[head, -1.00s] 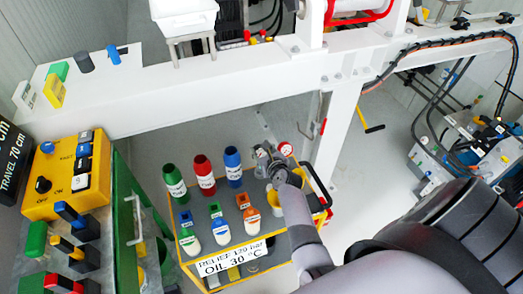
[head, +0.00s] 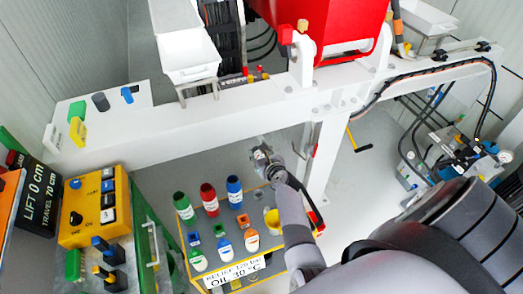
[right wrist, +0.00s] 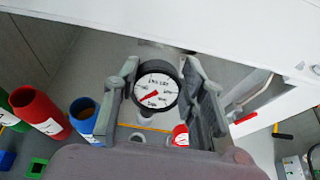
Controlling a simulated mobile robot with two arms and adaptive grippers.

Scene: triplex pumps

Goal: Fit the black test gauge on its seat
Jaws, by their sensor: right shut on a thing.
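My right gripper (head: 264,163) is above the back right part of the tool cart in the head view. In the right wrist view it is shut on the black test gauge (right wrist: 157,92), which has a round white dial, a red needle and a black rim. The dial faces that camera, with a finger on each side. In the head view the gauge is small and largely merged with the gripper. I cannot make out the gauge's seat with certainty. My left gripper is not in view.
The cart carries green, red (head: 210,199) and blue bottles and several smaller containers.

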